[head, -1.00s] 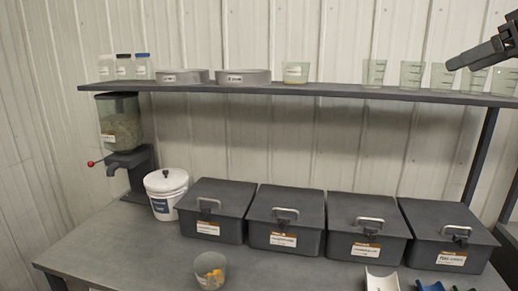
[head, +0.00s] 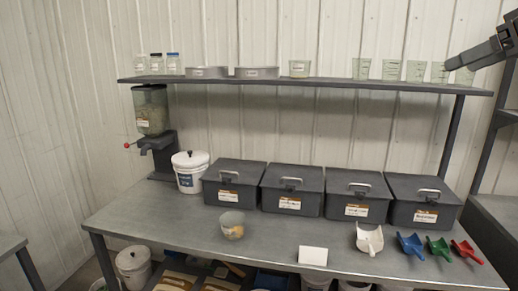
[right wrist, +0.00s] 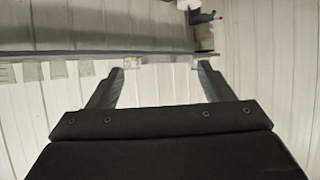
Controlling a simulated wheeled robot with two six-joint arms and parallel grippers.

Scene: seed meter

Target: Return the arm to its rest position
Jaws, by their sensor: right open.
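My right gripper (head: 447,66) is at the upper right of the head view, in front of the right-hand beakers on the shelf. In the right wrist view my right gripper (right wrist: 160,65) shows two fingers spread apart with nothing between them. The shelf (right wrist: 90,47) and the wall show beyond the fingers, and the view is upside down. My left gripper is in neither current view.
A shelf (head: 300,83) holds jars, pans and beakers. The workbench (head: 150,205) carries a seed dispenser (head: 150,110), a white bucket (head: 189,172), several lidded dark bins (head: 290,190), a cup (head: 232,226) and several scoops (head: 369,238). Another rack (head: 500,200) stands at right.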

